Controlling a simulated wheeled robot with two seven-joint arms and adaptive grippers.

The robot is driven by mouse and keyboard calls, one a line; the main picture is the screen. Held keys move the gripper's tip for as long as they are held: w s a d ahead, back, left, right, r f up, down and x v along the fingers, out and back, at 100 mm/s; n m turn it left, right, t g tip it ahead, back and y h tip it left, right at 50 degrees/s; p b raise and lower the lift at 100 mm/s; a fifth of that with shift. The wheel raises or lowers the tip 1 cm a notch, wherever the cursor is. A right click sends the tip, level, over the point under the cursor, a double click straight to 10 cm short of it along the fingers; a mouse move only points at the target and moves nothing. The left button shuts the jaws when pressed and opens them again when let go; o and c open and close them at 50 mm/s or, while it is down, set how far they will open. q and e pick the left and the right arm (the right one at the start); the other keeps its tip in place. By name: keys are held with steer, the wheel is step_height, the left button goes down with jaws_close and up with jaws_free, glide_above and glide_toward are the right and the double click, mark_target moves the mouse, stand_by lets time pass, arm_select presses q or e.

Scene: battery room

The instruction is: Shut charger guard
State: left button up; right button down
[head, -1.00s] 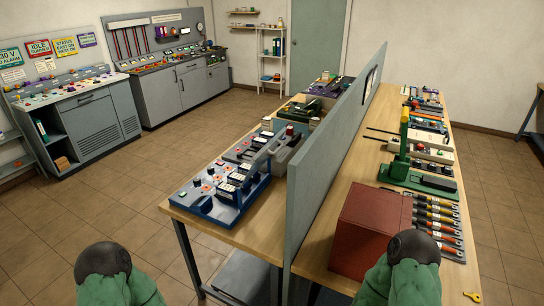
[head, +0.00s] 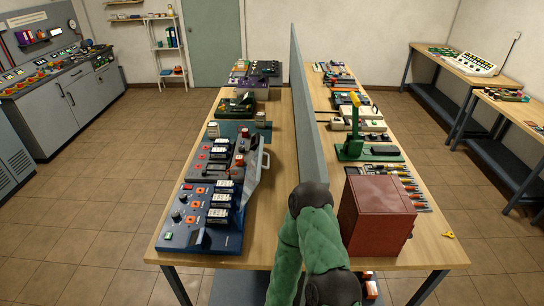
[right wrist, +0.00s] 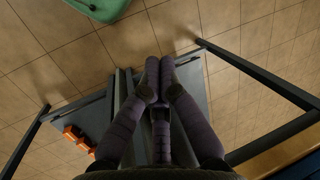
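Charger units stand in a row on the left half of the long table. In the head view only my green arm shows. My left gripper is out of view.
A grey upright divider (head: 307,110) splits the table (head: 280,120) lengthwise. A red box (head: 376,222), a green stand (head: 353,150) and several tools are right of it. Orange boxes (right wrist: 76,138) sit on the low shelf (right wrist: 193,92). The floor left of the table is clear.

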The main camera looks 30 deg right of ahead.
steer(key=w+d+r+m+t+h+p, duration=0.25)
steer(key=w+d+r+m+t, duration=0.3)
steer(key=w, duration=0.55)
steer(key=w+d+r+m+t+h+p, duration=0.1)
steer(key=w+d+r+m+t+p, duration=0.3)
steer(key=w+d+r, duration=0.5)
steer(key=w+d+r+m+t+h, duration=0.35)
steer(key=w+d+r+m, duration=0.3)
steer(key=r, duration=0.25)
steer(key=w+d+r+m+t+h, duration=0.35)
steer(key=w+d+r+m, duration=0.2)
steer(key=d+r, duration=0.3)
arm_select(q)
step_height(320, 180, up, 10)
steer(key=p, duration=0.2)
arm_select(e)
steer(key=x, duration=0.9)
steer(key=shift+w+a+r+t+y, duration=0.25)
steer(key=shift+r+t+y, duration=0.1)
steer(key=shift+r, duration=0.05)
steer(key=shift+r, duration=0.15)
